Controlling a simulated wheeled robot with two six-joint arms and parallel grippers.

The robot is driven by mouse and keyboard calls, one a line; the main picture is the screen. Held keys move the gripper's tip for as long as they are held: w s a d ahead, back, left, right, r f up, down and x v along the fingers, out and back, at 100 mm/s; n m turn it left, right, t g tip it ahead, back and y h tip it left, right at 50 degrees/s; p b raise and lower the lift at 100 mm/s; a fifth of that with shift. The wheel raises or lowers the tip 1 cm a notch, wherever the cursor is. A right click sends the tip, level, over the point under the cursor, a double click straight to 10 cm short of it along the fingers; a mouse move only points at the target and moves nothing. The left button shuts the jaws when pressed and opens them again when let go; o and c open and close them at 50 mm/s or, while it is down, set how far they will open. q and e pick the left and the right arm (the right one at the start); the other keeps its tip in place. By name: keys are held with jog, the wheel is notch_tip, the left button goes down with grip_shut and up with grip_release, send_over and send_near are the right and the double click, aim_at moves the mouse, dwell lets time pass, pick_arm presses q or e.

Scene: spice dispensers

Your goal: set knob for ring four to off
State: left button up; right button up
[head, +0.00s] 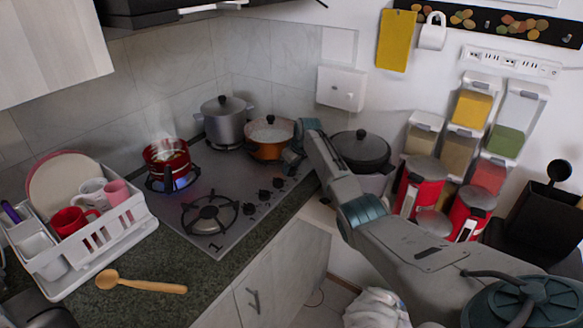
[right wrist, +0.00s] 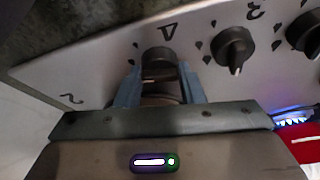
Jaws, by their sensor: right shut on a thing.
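The cooktop (head: 185,240) has a row of dark knobs along its right edge. My right gripper (head: 290,160) reaches over the far end of this row. In the right wrist view, its two fingers (right wrist: 160,85) are shut on a dark round knob (right wrist: 160,62) beside a printed mark that looks like an upside-down 4. Another knob (right wrist: 234,48) is to its right, near a 3. In the head view, a blue flame burns on the ring under the steaming red pot (head: 167,160). The held knob is hidden there. My left gripper is not in view.
A silver pot (head: 225,115) and an orange pan (head: 268,140) stand on the back of the cooktop. The front burner (head: 210,214) is bare. A white dish rack (head: 120,240) and wooden spoon (head: 145,284) are at the left. A dark lidded pot (head: 360,148) stands right of my gripper.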

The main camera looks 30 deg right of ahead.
jog(key=shift+r, duration=0.1)
dwell(0.3)
jog(key=o, duration=1)
jog(key=b+v, duration=0.2)
jog(key=v, duration=0.8)
jog(key=shift+r, duration=0.3)
jog(key=shift+s+d, duration=0.1)
jog(key=shift+s, duration=0.05)
